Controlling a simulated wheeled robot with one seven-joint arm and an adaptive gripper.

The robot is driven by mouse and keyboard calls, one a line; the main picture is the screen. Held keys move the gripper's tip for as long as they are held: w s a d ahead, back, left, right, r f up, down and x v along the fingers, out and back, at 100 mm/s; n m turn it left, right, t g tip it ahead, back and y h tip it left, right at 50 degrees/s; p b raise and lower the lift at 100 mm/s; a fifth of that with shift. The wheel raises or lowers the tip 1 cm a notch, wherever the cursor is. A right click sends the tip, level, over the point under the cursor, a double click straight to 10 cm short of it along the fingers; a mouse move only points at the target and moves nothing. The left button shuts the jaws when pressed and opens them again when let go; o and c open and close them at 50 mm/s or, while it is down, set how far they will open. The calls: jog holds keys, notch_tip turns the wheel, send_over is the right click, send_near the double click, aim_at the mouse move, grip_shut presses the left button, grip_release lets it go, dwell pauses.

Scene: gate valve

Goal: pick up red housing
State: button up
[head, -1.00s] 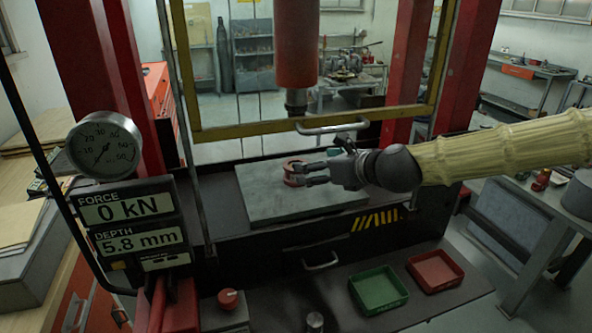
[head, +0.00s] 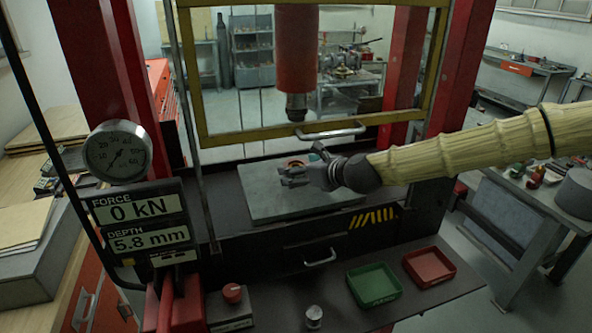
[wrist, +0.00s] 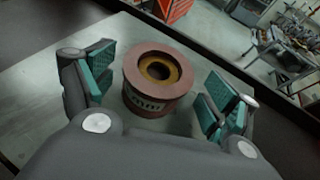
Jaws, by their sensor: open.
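The red housing (wrist: 157,82) is a short, dull-red ring with a brass-coloured bore. It sits upright on the grey press plate (head: 268,203). In the wrist view it stands between and slightly beyond the two teal-padded fingers of my gripper (wrist: 160,92), with a gap on each side. In the head view my gripper (head: 283,177) is low over the plate. There the housing (head: 296,163) shows only as a small reddish rim behind the fingers, mostly hidden. My gripper is open and holds nothing.
A green tray (head: 376,285) and a red tray (head: 429,267) lie on the front ledge. A red knob (head: 232,292) stands at the front left.

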jog(key=shift+w+a+r, duration=0.1)
jog(key=shift+w+a, duration=0.15)
jog(key=shift+a, duration=0.25)
jog(key=shift+w+f, duration=0.2)
jog(key=shift+s+r, duration=0.1)
jog(key=c, duration=0.7)
grip_shut()
jog(key=shift+r, duration=0.1)
jog(key=shift+r+b, duration=0.85)
jog(key=shift+r, duration=0.8)
jog(key=s+d+b, duration=0.2)
jog(key=s+d, duration=0.2)
jog(key=s, duration=0.2)
jog(key=s+d+r+b, duration=0.1)
jog(key=s+d+b, duration=0.1)
jog(key=s+d, duration=0.2)
jog(key=s, duration=0.3)
jog(key=shift+s+d+r+b, duration=0.2)
jog(key=shift+d+r+b, duration=0.1)
jog(key=shift+b, duration=0.1)
